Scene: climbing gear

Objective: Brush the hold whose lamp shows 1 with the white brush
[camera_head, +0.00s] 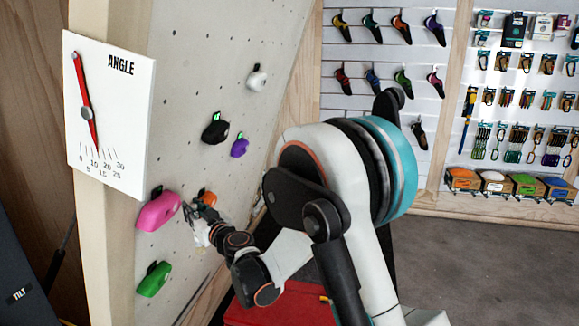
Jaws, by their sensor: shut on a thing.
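Several holds are on the grey climbing wall (200,60): a white hold (257,80), a black hold (214,132), a purple hold (239,148), a pink hold (157,213), an orange hold (208,198) and a green hold (154,281). Small lamps sit above several holds, some with green marks, but their digits are too small to read. My gripper (201,226) is at the wall, right of the pink hold and just below the orange hold. It is shut on a small whitish thing, apparently the white brush, partly hidden by the fingers. Contact with a hold cannot be told.
A white angle board (130,115) with a red pointer stands at the wall's left edge. A red surface (275,306) lies below my arm. Racks of shoes and gear hang on the back wall (455,60). Grey floor (480,255) is clear at the right.

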